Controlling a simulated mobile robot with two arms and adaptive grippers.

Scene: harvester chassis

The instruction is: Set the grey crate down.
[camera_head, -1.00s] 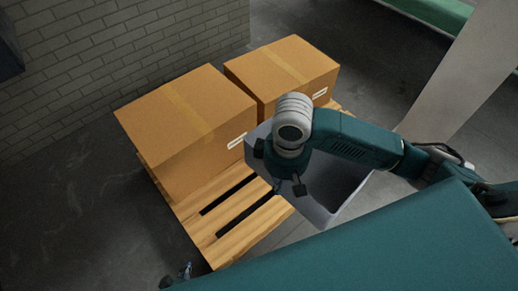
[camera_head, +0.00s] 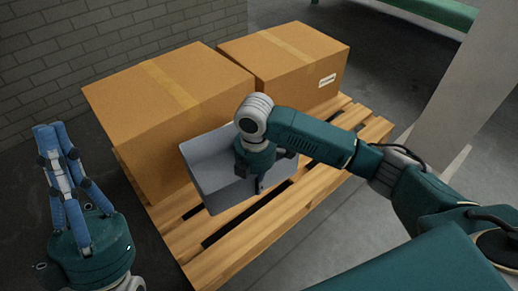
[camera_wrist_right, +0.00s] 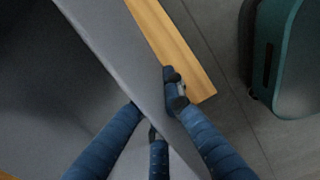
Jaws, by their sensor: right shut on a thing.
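The grey crate (camera_head: 207,170) is over the front part of the wooden pallet (camera_head: 240,252), beside the large cardboard box at the left. Whether its bottom touches the slats cannot be told. My right gripper (camera_head: 262,178) is shut on the crate's wall, on the side nearer my arm. In the right wrist view the blue fingers (camera_wrist_right: 155,105) lie on both sides of the grey wall (camera_wrist_right: 112,45). The gripper and forearm hide part of the crate. My left gripper (camera_head: 55,135) is at the far left, fingers upward, apart from the crate; its opening is unclear.
A large cardboard box (camera_head: 150,110) and a second box (camera_head: 280,65) stand on the back of the pallet. Bare slats (camera_head: 350,135) show at the right. A brick wall (camera_head: 100,40) is behind, and a pale post (camera_head: 470,85) stands at the right.

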